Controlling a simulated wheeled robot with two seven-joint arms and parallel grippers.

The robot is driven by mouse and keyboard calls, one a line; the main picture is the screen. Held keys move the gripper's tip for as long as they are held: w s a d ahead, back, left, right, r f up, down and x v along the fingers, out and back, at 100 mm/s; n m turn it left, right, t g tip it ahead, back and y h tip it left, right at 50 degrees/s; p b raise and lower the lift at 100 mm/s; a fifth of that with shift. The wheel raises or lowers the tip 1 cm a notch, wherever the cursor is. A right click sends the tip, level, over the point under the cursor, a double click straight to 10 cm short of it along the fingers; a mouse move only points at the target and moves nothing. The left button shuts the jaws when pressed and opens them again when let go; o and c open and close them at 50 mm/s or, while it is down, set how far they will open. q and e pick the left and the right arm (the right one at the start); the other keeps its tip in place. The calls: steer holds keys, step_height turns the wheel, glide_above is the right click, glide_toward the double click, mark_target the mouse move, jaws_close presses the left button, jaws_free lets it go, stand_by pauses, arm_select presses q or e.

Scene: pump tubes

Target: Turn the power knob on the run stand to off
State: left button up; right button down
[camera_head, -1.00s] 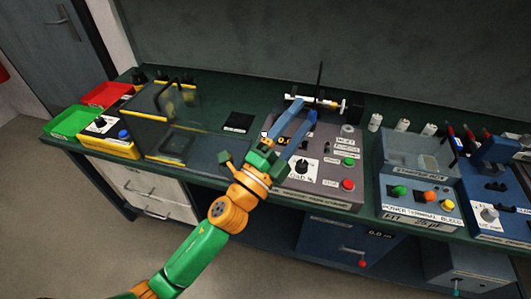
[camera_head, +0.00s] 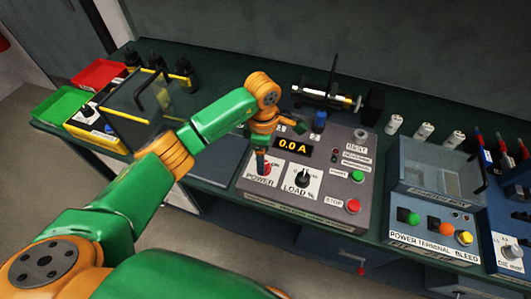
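The run stand (camera_head: 330,215) is a grey sloped panel in the middle of the bench. Its POWER plate (camera_head: 262,183) is at the lower left, with some red visible on it. My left gripper (camera_head: 262,164) points down at this plate, with a grey-blue finger right over the power knob. The knob is largely hidden, so its setting and whether the finger touches it cannot be told. I cannot tell how far apart the fingers are. My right gripper is not in view.
A green button (camera_head: 357,176) and red STOP button (camera_head: 353,206) are farther right. The power terminal bleed box (camera_head: 430,215) stands to the right.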

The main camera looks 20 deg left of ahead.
arm_select(q)
steer(key=f, duration=0.2)
steer(key=shift+s+a+f, duration=0.1)
steer(key=shift+s+f, duration=0.25)
steer(key=shift+f, duration=0.05)
steer(key=shift+w+f, duration=0.25)
steer(key=shift+w, duration=0.15)
steer(key=shift+s+r, duration=0.1)
steer(key=shift+s, duration=0.1)
jaws_close()
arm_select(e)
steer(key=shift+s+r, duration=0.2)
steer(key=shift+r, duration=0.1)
